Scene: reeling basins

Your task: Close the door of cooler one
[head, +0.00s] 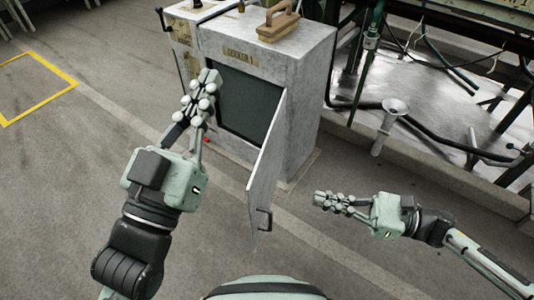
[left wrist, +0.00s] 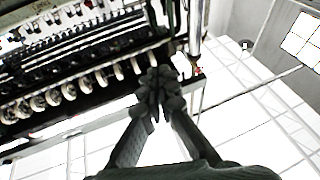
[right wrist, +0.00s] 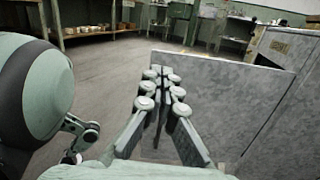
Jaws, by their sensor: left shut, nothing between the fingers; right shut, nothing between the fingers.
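Cooler one (head: 300,70) is a grey cabinet with a label plate on its front and a dark opening (head: 243,105). Its door (head: 265,170) stands wide open, swung out toward me from the right side of the opening, with a handle (head: 264,219) near its free edge. My left gripper (head: 208,82) is shut and empty, raised in front of the left part of the cooler's opening. My right gripper (head: 318,199) is shut and empty, to the right of the door and apart from it. In the right wrist view the grey door panel (right wrist: 225,95) rises beyond the right fingertips (right wrist: 163,72).
A wooden-handled block (head: 278,24) lies on the cooler's top. Another cabinet (head: 182,35) adjoins at left. A metal basin bench with hoses and a white funnel (head: 395,106) stands at right. The floor at left is clear, with a yellow outline (head: 72,82).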

